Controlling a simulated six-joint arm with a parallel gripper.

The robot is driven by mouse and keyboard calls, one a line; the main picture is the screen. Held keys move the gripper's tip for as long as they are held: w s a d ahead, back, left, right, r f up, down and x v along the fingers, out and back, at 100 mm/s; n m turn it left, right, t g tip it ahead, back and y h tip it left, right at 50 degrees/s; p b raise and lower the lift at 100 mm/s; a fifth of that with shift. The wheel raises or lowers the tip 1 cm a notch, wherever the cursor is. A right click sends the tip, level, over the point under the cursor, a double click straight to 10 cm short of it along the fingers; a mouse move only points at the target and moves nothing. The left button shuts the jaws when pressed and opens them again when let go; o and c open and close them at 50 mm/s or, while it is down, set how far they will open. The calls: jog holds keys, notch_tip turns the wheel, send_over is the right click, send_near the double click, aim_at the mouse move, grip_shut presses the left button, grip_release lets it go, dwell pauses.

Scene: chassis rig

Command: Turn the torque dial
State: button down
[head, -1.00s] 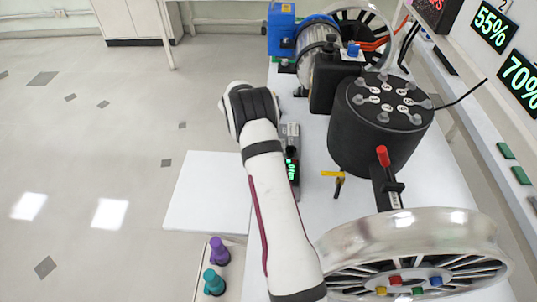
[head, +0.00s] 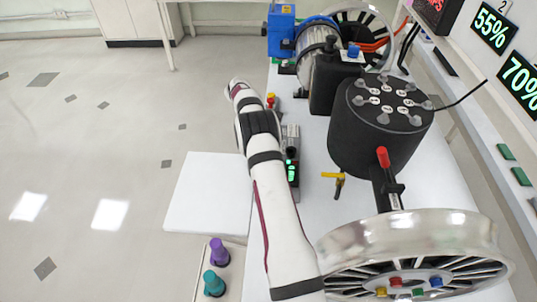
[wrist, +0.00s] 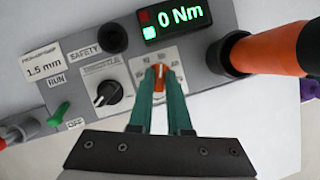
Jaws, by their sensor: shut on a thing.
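In the wrist view, my gripper (wrist: 159,72) has its two green fingers closed around a small orange knob (wrist: 158,82), which looks like the torque dial. The dial sits on a white plate (wrist: 172,54) with numbers around it, partly hidden by the fingers. Just above, a display (wrist: 178,20) reads 0 Nm in green. The control box also shows in the head view, with its green display (head: 291,171) beside my arm. My gripper cannot be made out in the head view.
A black knob (wrist: 110,94) is left of my gripper, with a green lever (wrist: 60,113) beyond it. A thick orange-and-black handle (wrist: 270,53) lies close on the right. A black drum (head: 375,135) and a silver wheel (head: 350,239) stand on the bench.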

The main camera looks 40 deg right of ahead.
dwell(0.4)
jog(key=c, duration=0.9)
grip_release()
jog(key=shift+o, duration=0.2)
jog(key=v, duration=0.7)
jog(key=shift+r, duration=0.25)
